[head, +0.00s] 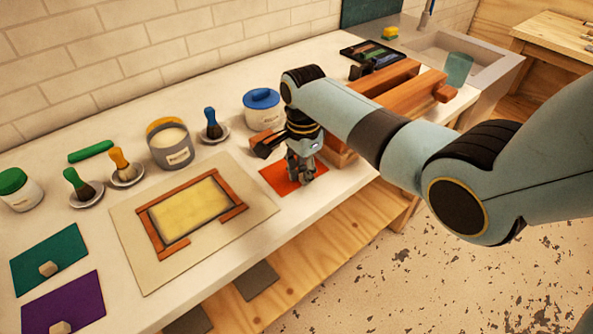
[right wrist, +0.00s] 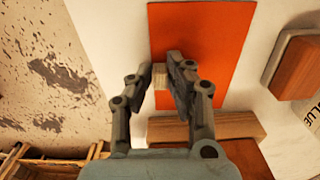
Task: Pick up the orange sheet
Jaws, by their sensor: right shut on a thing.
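The orange sheet (head: 274,173) lies at the front edge of the white table, right of the framed press board. My right gripper (head: 303,177) is over it, pointing down, its fingers hiding part of the sheet. In the right wrist view, the orange sheet (right wrist: 212,45) fills the upper middle. My right gripper (right wrist: 164,80) is shut there on a small pale block (right wrist: 160,76) that sits on the sheet. The sheet looks flat; I cannot tell whether it is clear of the table. My left gripper is not in view.
A teal sheet (head: 60,248) and a purple sheet (head: 75,303), each with a small block, lie at the left. The framed yellow panel (head: 190,210) is left of the gripper. A blue-lidded jar (head: 262,108) and wooden press (head: 395,88) stand close to my right arm.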

